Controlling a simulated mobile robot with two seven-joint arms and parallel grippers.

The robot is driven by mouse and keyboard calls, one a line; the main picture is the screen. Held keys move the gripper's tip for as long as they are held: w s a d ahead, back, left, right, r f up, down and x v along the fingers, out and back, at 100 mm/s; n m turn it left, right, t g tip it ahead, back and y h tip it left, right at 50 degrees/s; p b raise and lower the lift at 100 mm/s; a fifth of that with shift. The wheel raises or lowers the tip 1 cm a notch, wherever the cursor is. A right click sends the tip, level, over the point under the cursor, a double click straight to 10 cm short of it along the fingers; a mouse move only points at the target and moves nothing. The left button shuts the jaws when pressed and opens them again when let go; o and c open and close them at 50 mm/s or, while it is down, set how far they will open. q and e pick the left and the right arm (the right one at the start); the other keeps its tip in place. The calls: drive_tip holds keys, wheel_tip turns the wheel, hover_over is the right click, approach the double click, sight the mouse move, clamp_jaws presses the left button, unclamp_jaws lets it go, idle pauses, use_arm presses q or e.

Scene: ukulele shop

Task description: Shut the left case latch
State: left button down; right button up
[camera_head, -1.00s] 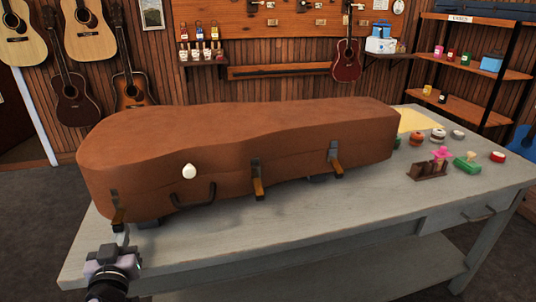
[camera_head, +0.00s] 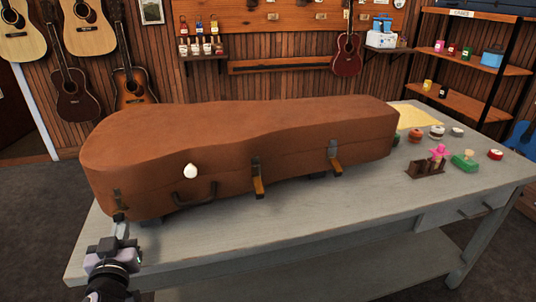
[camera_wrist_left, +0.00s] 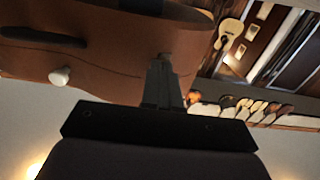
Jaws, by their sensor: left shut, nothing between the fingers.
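The brown guitar-shaped case (camera_head: 235,140) lies closed on the grey workbench. Its left latch (camera_head: 118,203) is at the left end of the front side, close above my left gripper. The latch's exact angle is hard to tell. My left gripper (camera_head: 121,229) is shut and empty, its fingertips just below the latch; contact is unclear. In the left wrist view the shut fingers (camera_wrist_left: 161,85) reach up to the case's side and hide most of the latch. The middle latch (camera_head: 256,178) and right latch (camera_head: 335,157) hang open with amber plates sticking out. My right gripper is not in view.
A dark handle (camera_head: 195,197) and a white round knob (camera_head: 190,171) are on the case front. The workbench (camera_head: 300,220) is clear in front of the case. A small brown rack (camera_head: 425,168) and several small items stand at its right.

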use_arm(q)
drive_tip(key=shift+r, duration=0.1)
drive_tip(key=shift+s+d+r+p, duration=0.1)
drive_tip(key=shift+s+r+p, duration=0.15)
drive_tip(key=shift+r+p, duration=0.3)
drive_tip(key=shift+s+d+r+p, duration=0.1)
drive_tip(key=shift+s+r+p, duration=0.1)
drive_tip(key=shift+r+p, duration=0.35)
drive_tip(key=b+v, duration=0.1)
drive_tip(key=v, duration=0.8)
drive_tip(key=shift+a+f, duration=0.1)
drive_tip(key=shift+f, duration=0.1)
drive_tip(key=s+d+f+m+g+h, duration=0.2)
drive_tip(key=s+f, duration=0.4)
drive_tip(key=f, duration=0.4)
drive_tip(key=s+d+f+m+g+h, duration=0.3)
drive_tip(key=s+d+f+g+h, duration=0.1)
drive_tip(key=f, duration=0.6)
drive_tip(key=s+d+g, duration=0.1)
drive_tip(key=s+d, duration=0.1)
drive_tip(key=s, duration=0.1)
drive_tip(key=shift+s+h, duration=0.3)
drive_tip(key=shift+s, duration=0.05)
drive_tip(key=shift+d+f, duration=0.1)
drive_tip(key=shift+d, duration=0.05)
